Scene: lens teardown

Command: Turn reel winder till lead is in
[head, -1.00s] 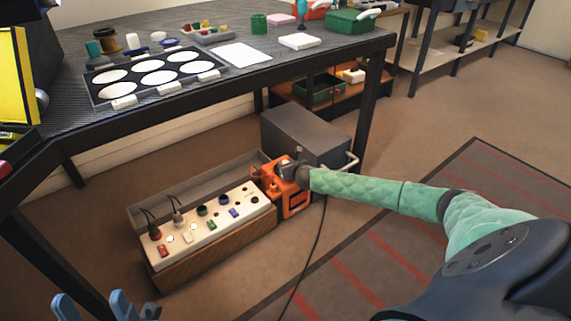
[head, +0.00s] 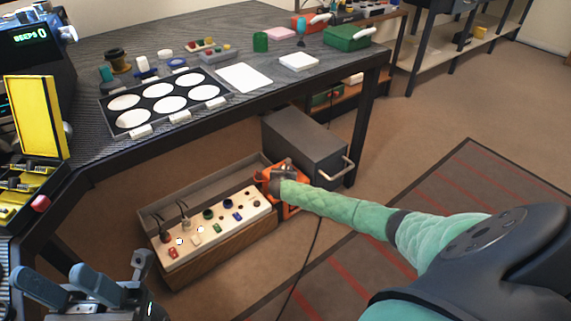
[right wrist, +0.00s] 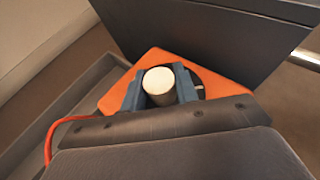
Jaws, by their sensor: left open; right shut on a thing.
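The orange reel winder (head: 292,208) stands on the floor at the right end of the wooden box, and my right arm reaches down to it. In the right wrist view the orange reel body (right wrist: 113,98) lies beneath my right gripper (right wrist: 160,88). Its blue fingers are shut on a pale round knob (right wrist: 159,80), the winder's handle. A red lead (right wrist: 52,135) runs from the reel at the left of the right wrist view. A dark cord (head: 308,258) lies on the floor in the head view. My left gripper (head: 70,287) is open and empty at the lower left.
The box with a white panel (head: 225,222) holds plugs and coloured switches. A grey metal case (head: 300,145) with a handle stands behind the reel. The workbench (head: 262,90) above bears a tray with white discs. A striped mat (head: 445,185) lies at right.

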